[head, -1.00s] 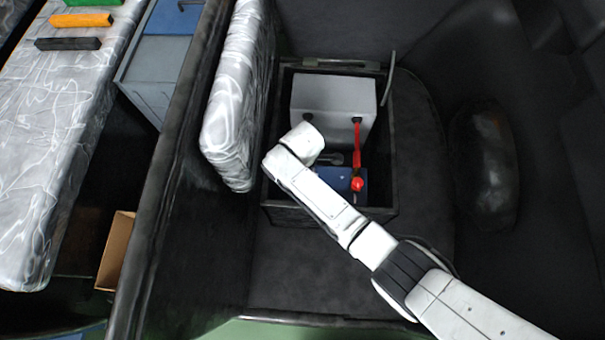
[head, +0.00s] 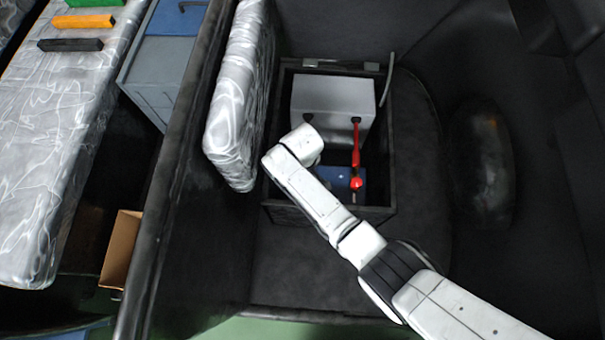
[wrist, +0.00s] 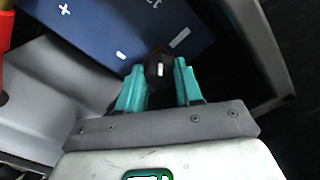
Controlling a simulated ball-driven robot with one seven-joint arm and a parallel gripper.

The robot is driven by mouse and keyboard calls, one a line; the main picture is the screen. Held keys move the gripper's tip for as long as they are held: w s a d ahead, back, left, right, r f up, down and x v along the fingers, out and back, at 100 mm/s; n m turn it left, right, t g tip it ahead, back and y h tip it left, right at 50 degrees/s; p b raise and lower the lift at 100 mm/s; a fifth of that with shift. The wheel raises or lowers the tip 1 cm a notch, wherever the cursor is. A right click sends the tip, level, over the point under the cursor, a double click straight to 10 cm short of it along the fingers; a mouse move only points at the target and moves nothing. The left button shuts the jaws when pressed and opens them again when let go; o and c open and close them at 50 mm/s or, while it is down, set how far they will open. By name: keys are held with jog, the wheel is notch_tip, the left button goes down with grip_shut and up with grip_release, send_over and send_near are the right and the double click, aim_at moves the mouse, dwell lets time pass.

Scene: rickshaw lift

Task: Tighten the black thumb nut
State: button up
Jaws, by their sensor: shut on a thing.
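The black thumb nut (wrist: 159,71) is between the tips of my gripper's two teal fingers in the wrist view. My gripper (wrist: 158,80) is shut on it, one finger on each side. The nut is at the near edge of a blue battery (wrist: 110,22), by the white minus mark; a plus mark is at the battery's other end. In the head view, the battery (head: 342,181) sits in an open dark box, partly behind my arm. The nut and my fingers cannot be made out there.
The dark box (head: 290,216) also holds a grey unit (head: 325,100) behind the battery. A red cable (head: 356,150) runs from it to the battery's right side. A silver-patterned cushion (head: 235,110) stands close on the left. Dark floor lies in front of the box.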

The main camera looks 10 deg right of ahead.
jog(key=m, duration=0.4)
jog(key=shift+m, duration=2.1)
jog(key=o, duration=1)
jog(key=shift+o, duration=0.2)
jog(key=shift+r+p, duration=0.1)
jog(key=shift+p, duration=0.2)
notch_tip(320, 180, up, 11)
jog(key=p, duration=0.2)
jog(key=shift+f, duration=0.2)
jog(key=shift+d, duration=0.1)
